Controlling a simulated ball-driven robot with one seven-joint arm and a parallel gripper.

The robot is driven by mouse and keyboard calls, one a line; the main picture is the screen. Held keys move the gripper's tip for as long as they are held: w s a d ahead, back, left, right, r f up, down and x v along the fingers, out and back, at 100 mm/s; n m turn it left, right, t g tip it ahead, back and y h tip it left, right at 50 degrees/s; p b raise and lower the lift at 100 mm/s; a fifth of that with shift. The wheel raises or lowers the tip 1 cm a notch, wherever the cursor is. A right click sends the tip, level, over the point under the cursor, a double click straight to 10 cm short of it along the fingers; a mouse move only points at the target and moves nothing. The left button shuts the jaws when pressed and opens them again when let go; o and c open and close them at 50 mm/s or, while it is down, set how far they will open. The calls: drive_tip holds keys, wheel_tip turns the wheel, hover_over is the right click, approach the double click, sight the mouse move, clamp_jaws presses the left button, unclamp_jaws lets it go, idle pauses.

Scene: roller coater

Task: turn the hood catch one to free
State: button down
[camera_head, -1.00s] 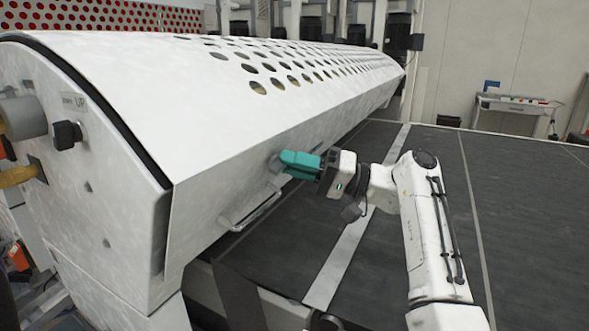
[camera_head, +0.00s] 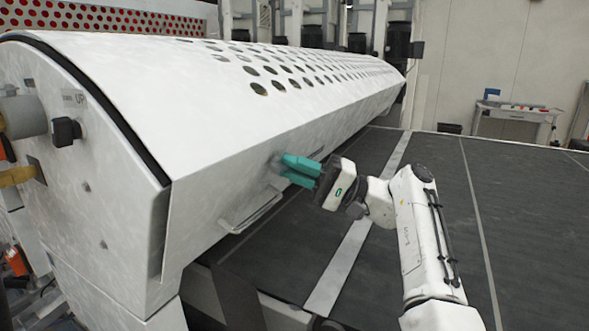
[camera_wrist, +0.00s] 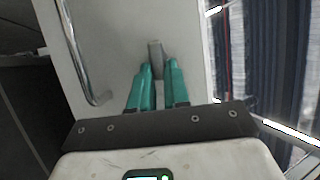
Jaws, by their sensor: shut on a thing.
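The hood catch is a small grey tab (camera_wrist: 155,50) on the white hood's front face, in the wrist view. In the head view the catch (camera_head: 275,164) shows as a small grey spot at the fingertips. My gripper (camera_head: 285,165) has teal fingers and reaches the hood face from the right. In the wrist view my gripper (camera_wrist: 157,70) has its two fingertips on either side of the tab, shut on it. The tips hide part of the catch.
The white hood (camera_head: 220,120) has rows of holes along its top. A metal bar handle (camera_head: 255,213) sits to the left of the catch; it also shows in the wrist view (camera_wrist: 78,50). A dark flat bed (camera_head: 420,170) lies to the right.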

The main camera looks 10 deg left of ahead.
drive_tip(key=shift+w, duration=0.1)
drive_tip(key=c, duration=1.1)
unclamp_jaws()
drive_tip(key=s+b+v, duration=0.1)
drive_tip(key=b+v, duration=0.1)
drive_tip(key=v, duration=0.9)
drive_tip(key=shift+w, duration=0.45)
